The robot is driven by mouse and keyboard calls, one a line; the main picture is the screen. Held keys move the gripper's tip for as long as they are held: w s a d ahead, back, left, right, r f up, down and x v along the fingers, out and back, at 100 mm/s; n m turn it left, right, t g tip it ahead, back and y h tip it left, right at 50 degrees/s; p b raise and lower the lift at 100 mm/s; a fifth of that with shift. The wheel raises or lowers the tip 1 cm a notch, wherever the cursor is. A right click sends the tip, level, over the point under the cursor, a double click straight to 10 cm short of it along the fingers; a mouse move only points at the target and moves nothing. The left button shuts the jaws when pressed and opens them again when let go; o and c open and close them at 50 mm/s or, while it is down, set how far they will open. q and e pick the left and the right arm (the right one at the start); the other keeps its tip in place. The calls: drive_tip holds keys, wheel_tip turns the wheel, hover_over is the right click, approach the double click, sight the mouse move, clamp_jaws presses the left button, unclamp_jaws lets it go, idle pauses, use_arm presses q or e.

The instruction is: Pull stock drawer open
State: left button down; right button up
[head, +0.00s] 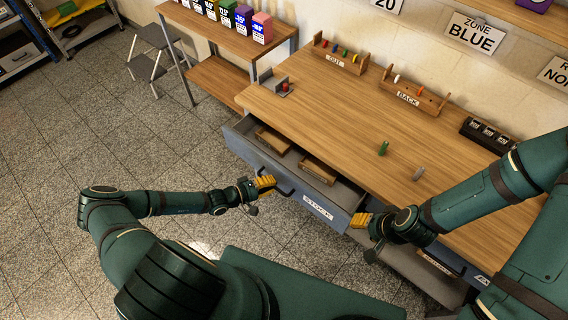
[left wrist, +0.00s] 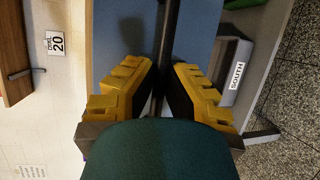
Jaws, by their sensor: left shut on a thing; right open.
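The stock drawer (head: 335,216) has a blue-grey front with a STOCK label (head: 318,207). It stands partly open below the wooden table top, and its inside shows. My left gripper (head: 268,185) is at the drawer's dark handle (head: 286,188) and shut on it. In the left wrist view, the yellow fingers (left wrist: 160,95) sit on both sides of the dark handle bar (left wrist: 170,35), with the blue front (left wrist: 128,35) behind. My right gripper (head: 360,221) is open and empty close to the drawer's right front end; whether it touches is unclear.
Two small wooden trays (head: 318,170) (head: 272,141) lie in the drawer. Another open drawer (head: 400,262) is at the lower right. The floor in front is clear.

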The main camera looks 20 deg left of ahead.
use_arm(q)
drive_tip(key=s+a+p, duration=0.1)
drive_tip(key=s+a, duration=0.1)
drive_tip(key=s, duration=0.4)
drive_tip(key=s+a+p, duration=0.1)
drive_tip(key=s+a, duration=0.1)
drive_tip(key=s, duration=0.5)
drive_tip(key=shift+a, duration=0.25)
use_arm(e)
wheel_tip(320, 180, up, 4)
drive_tip(key=shift+s+d+f, duration=0.1)
drive_tip(key=shift+d, duration=0.05)
use_arm(q)
drive_tip(key=c, duration=1)
unclamp_jaws()
drive_tip(key=shift+w, duration=0.1)
drive_tip(key=v, duration=1.2)
